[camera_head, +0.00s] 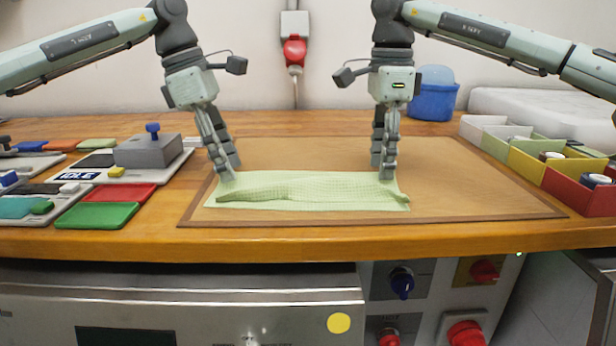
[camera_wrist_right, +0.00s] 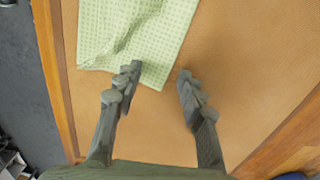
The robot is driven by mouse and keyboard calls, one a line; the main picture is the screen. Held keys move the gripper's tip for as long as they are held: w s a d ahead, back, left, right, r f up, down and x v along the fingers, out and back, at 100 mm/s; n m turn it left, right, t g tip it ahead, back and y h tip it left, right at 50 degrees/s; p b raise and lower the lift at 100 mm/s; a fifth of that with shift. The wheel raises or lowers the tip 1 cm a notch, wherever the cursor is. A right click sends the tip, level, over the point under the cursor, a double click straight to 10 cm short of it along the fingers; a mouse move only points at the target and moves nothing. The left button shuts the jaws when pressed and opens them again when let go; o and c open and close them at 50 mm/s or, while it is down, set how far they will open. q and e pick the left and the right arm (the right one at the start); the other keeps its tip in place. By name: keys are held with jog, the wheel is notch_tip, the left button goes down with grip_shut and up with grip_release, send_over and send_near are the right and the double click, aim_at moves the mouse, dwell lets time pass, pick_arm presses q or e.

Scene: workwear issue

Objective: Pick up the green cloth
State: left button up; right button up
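The green cloth (camera_head: 330,194), pale and checked, lies on the brown mat (camera_head: 470,190) with a raised fold along its length. My left gripper (camera_head: 231,171) points down at the cloth's back left corner. Its two fingers look parted, with nothing seen between them. My right gripper (camera_head: 383,170) is at the cloth's right end. In the right wrist view the right gripper (camera_wrist_right: 157,85) is open. One finger overlaps the corner of the cloth (camera_wrist_right: 135,40), and the other is just off its edge, over bare mat. Whether the fingertips touch the cloth cannot be told.
At left are coloured trays and panels, including a green one (camera_head: 98,215), and a grey block with a blue knob (camera_head: 150,150). At right are coloured bins (camera_head: 545,170). A blue container (camera_head: 433,100) stands behind. The mat's right part is clear.

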pick_arm(q)
jog(key=shift+f, duration=0.1)
pick_arm(e)
jog(key=shift+f, duration=0.1)
pick_arm(q)
jog(key=shift+f+b, duration=0.5)
jog(key=shift+b, duration=0.1)
pick_arm(e)
jog(key=shift+f, duration=0.5)
pick_arm(q)
jog(key=shift+f, duration=0.2)
pick_arm(e)
jog(key=shift+f, duration=0.1)
pick_arm(q)
jog(key=c, duration=0.5)
pick_arm(e)
jog(key=c, duration=0.5)
pick_arm(q)
jog(key=shift+f, duration=0.1)
grip_shut()
pick_arm(e)
jog(key=shift+f, duration=0.15)
grip_shut()
